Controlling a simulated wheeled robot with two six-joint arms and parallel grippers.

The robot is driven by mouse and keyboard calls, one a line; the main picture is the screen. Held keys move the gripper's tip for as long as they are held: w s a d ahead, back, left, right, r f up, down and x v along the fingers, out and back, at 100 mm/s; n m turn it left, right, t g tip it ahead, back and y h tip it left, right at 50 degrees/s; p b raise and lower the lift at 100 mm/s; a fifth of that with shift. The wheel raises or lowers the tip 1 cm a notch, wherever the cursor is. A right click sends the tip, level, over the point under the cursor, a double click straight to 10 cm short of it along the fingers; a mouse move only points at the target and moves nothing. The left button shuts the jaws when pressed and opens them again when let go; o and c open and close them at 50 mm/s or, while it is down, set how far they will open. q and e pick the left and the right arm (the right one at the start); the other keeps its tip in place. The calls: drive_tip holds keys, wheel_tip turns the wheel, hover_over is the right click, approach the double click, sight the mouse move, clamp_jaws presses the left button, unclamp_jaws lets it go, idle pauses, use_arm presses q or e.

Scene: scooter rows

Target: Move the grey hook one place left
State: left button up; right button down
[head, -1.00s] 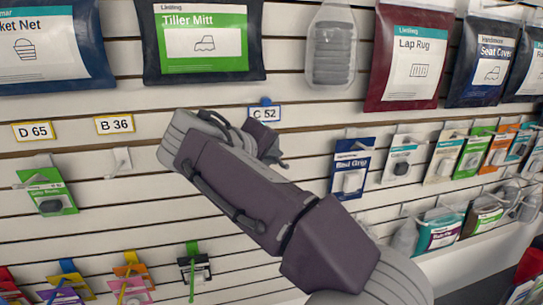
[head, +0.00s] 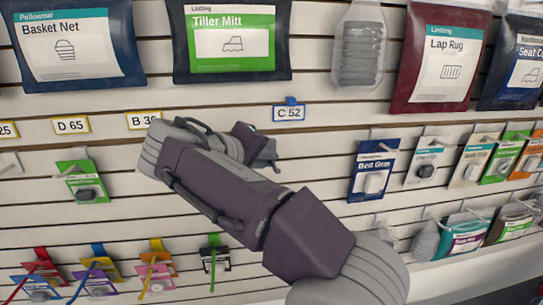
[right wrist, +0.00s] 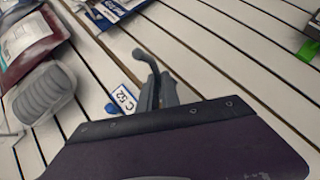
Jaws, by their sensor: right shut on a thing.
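My right gripper (head: 266,150) is in front of the slatted wall, below and left of the C 52 label (head: 289,113). In the right wrist view the right gripper (right wrist: 158,94) is shut on a dark grey piece with a rounded, bent end, the grey hook (right wrist: 143,60). The C 52 label (right wrist: 123,98) lies just left of the fingers there. My left gripper is not in view.
A Tiller Mitt bag (head: 232,40) and a clear bottle pack (head: 360,45) hang above. A Bed Grip pack (head: 372,172) hangs to the right, a green pack (head: 82,185) to the left. Several coloured packs hang low at left. The slats between C 52 and Bed Grip are bare.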

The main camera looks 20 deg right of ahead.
drive_tip(key=shift+w+a+p, duration=0.2)
drive_tip(key=shift+a+p, duration=0.2)
drive_tip(key=shift+a, duration=0.45)
drive_tip(key=shift+w+a+p, duration=0.25)
drive_tip(key=shift+a+p, duration=0.15)
drive_tip(key=shift+a, duration=0.45)
drive_tip(key=shift+w+a+p, duration=0.2)
drive_tip(key=shift+a+p, duration=0.2)
drive_tip(key=shift+a, duration=0.45)
drive_tip(key=shift+a, duration=0.1)
drive_tip(key=a+p, duration=0.2)
drive_tip(key=w+a+p, duration=0.1)
drive_tip(key=a+p, duration=0.1)
drive_tip(key=a, duration=0.1)
drive_tip(key=shift+w+a+f, duration=0.1)
drive_tip(key=shift+w+a, duration=0.05)
drive_tip(key=shift+a, duration=0.05)
drive_tip(key=shift+w, duration=0.2)
drive_tip(key=shift+w+d+p, duration=0.3)
drive_tip(key=shift+w+p, duration=0.3)
drive_tip(key=shift+w, duration=0.2)
drive_tip(key=shift+w, duration=0.2)
